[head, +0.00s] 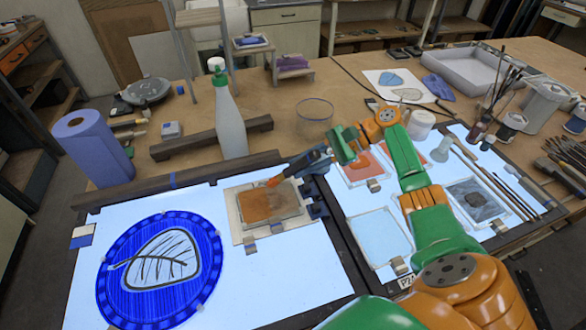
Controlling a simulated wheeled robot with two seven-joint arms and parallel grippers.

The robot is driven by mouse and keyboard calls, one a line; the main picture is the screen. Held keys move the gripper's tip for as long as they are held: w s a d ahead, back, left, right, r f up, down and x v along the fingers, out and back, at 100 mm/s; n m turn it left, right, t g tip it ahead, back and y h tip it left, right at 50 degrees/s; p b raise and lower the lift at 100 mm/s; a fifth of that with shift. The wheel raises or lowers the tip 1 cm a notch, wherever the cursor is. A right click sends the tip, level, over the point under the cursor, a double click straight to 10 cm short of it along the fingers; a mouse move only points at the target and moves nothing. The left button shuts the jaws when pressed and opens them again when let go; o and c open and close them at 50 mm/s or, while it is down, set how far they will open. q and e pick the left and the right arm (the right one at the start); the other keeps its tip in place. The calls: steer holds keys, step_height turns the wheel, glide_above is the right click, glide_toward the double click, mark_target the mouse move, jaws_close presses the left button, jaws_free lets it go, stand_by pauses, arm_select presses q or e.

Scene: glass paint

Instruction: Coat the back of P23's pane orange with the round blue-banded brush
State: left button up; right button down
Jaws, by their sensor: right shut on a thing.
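My right arm reaches in from the bottom right, and its dark gripper (312,166) is shut on a slim brush. The brush's orange tip (274,182) is at the upper edge of a framed pane (240,222) on the left light table; I cannot tell whether it touches. No P23 label is readable on this pane. My left gripper is not in view.
A blue round glass piece with a leaf (160,262) lies left of the pane. Several other panes and brushes lie on the right light table.

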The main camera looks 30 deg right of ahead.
steer(key=shift+s+d, duration=0.15)
steer(key=shift+d, duration=0.25)
steer(key=shift+s+d+f+b, duration=0.15)
steer(key=shift+d+b, duration=0.25)
steer(key=shift+d, duration=0.2)
steer(key=shift+s+d+r+b, duration=0.1)
steer(key=shift+d+b, duration=0.25)
steer(key=shift+d, duration=0.2)
steer(key=shift+s+d, duration=0.15)
steer(key=shift+d, duration=0.2)
step_height(320, 180, up, 5)
steer(key=p, duration=0.3)
steer(key=shift+a, duration=0.1)
